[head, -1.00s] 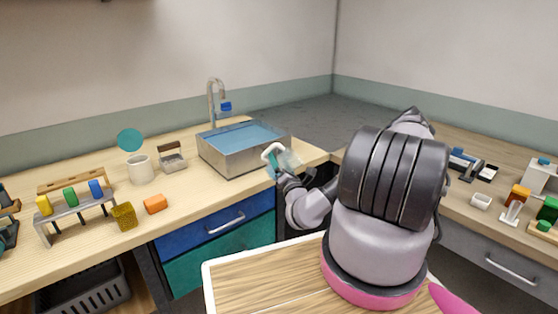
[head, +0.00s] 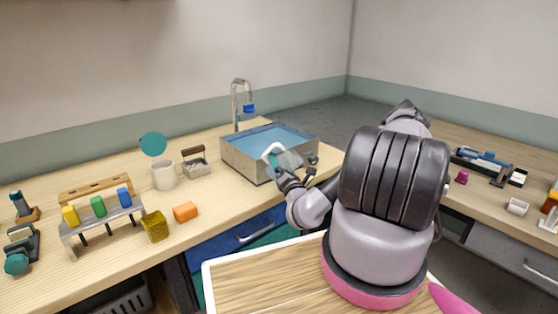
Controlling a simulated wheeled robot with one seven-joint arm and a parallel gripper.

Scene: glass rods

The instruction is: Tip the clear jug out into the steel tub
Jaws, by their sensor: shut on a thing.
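The steel tub (head: 247,163) stands on the wooden counter below the tap, a square metal basin with a bluish inside. My gripper (head: 283,167) is shut on the clear jug (head: 291,159), at the tub's front right side. The jug is see-through with a pale, white-and-teal handle; it looks tilted, and its contents are too small to tell. It overlaps the tub's front wall and rim in the picture; I cannot tell whether its mouth is over the inside. My wrist hides part of the jug.
A tap (head: 238,99) rises behind the tub. Bare counter lies in front of the tub.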

